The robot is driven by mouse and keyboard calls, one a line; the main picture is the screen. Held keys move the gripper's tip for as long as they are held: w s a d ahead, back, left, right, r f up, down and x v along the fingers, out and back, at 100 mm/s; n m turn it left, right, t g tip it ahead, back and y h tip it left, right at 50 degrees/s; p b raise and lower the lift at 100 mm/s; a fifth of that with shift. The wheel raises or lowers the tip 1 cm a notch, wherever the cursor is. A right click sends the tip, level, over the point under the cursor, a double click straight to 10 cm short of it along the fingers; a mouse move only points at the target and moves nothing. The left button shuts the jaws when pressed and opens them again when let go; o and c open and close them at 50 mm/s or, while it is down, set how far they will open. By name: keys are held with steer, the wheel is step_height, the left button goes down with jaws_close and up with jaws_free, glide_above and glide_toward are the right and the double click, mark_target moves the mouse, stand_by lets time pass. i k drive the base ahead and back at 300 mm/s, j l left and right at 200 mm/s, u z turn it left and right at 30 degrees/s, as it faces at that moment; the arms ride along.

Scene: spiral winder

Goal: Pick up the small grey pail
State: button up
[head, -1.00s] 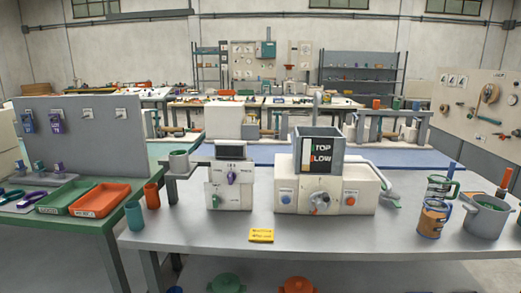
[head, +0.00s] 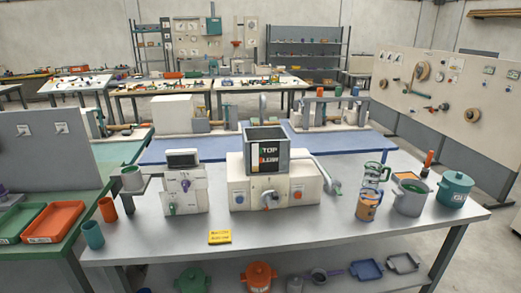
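A grey pail-like pot (head: 410,198) stands upright on the grey table at the right, with something green inside its rim. A smaller grey-green cup or pail (head: 132,179) sits on a small raised platform beside the winder's display box, at the left of the table. I cannot tell for certain which of the two is the small grey pail. My gripper is not in view.
The lower shelf holds an orange pot (head: 258,275) and trays (head: 366,270).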

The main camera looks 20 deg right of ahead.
mark_target(411, 194)
steer(key=z, duration=1.8)
